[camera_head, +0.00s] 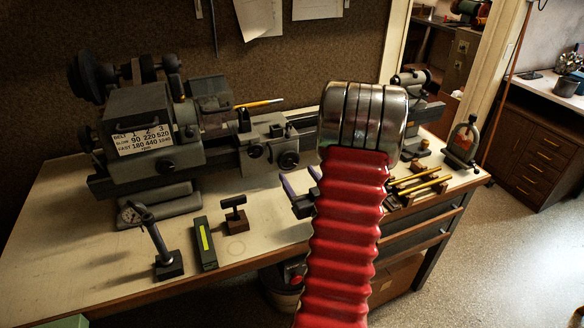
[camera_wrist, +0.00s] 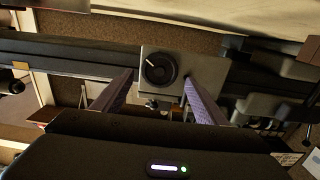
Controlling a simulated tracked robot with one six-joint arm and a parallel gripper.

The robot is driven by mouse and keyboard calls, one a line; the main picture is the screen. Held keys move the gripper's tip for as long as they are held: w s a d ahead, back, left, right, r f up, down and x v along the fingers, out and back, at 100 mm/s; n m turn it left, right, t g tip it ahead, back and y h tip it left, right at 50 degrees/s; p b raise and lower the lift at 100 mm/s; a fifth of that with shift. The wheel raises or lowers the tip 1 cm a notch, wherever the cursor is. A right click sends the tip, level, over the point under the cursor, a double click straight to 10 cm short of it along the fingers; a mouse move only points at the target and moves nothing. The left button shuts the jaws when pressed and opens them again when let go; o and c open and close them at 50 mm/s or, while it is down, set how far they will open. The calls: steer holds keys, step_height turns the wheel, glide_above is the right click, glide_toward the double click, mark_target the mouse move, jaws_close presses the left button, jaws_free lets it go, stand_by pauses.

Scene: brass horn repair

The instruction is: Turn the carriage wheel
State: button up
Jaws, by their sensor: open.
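The lathe carriage (camera_head: 262,138) is a grey block on the bed, with a dark round wheel (camera_head: 289,160) at its lower right front. In the wrist view a black round wheel (camera_wrist: 158,70) with a white mark sits on a grey plate, in the gap between my fingertips. My gripper (camera_wrist: 159,78) is open, with one purple finger to each side of the wheel. I cannot tell whether the fingers touch it. In the head view my gripper (camera_head: 301,181) is partly hidden behind my red arm, below and in front of the carriage.
The lathe headstock (camera_head: 150,125) with a speed plate stands left. A dial-gauge stand (camera_head: 168,262), a box with a yellow strip (camera_head: 205,245) and a small tool post (camera_head: 235,213) stand on the front bench. Brass rods (camera_head: 415,184) lie right of my arm.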

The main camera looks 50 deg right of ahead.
mark_target(290, 163)
steer(key=x, duration=0.5)
steer(key=shift+w+d, duration=0.15)
steer(key=shift+w, duration=0.2)
steer(key=shift+c, duration=0.6)
steer(key=c, duration=0.6)
steer(key=shift+c, duration=0.2)
steer(key=shift+n, duration=0.9)
steer(key=shift+s, duration=0.1)
